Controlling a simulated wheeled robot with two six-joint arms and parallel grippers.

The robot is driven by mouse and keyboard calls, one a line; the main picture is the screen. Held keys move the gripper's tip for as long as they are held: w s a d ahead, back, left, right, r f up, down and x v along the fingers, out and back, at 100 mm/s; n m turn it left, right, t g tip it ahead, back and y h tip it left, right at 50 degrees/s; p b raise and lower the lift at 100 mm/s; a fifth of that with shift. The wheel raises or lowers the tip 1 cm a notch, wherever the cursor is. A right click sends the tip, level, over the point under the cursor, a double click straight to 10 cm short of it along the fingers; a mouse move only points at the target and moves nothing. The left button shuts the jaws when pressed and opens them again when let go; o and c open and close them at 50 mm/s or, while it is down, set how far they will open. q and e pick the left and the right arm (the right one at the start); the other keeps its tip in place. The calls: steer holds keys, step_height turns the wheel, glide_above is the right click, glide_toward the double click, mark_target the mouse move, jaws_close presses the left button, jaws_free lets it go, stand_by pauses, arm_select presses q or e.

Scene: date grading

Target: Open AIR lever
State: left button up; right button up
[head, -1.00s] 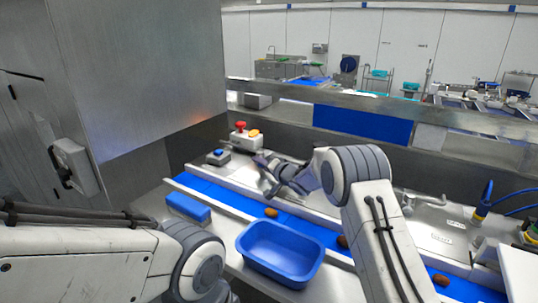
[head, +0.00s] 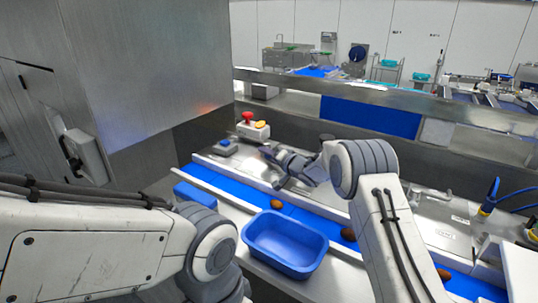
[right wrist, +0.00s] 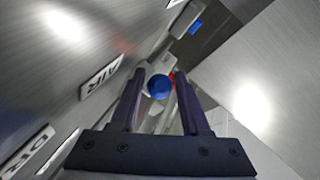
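A label reading AIR (right wrist: 101,78) is on the metal panel at the left of the right wrist view. A blue round knob (right wrist: 158,86) shows between the fingers of my right gripper (right wrist: 160,100), with pale metal below it. The fingers are apart; I cannot tell whether they touch the knob. In the head view my right gripper (head: 272,160) is over the metal panel behind the belt, and the AIR lever cannot be made out there. My left arm comes in at the lower left; its gripper is out of view.
A blue belt (head: 300,212) carries brown dates (head: 277,205). A blue bin (head: 285,243) stands in front. A red button (head: 248,117) and a blue-button box (head: 227,146) are behind. Another silver lever (head: 437,196) is to the right. A metal cabinet (head: 140,70) stands left.

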steer(key=shift+r+b, duration=0.35)
steer(key=shift+r, duration=0.15)
step_height(320, 180, up, 4)
steer(key=shift+w+d+f+b, duration=0.15)
steer(key=shift+f+b, duration=0.1)
steer(key=shift+b, duration=0.3)
steer(key=s+d+r+b, duration=0.2)
steer(key=s+d+r, duration=0.4)
steer(key=d, duration=0.3)
steer(key=shift+s+d+r, duration=0.2)
steer(key=shift+d+r, duration=0.05)
steer(key=shift+d, duration=0.1)
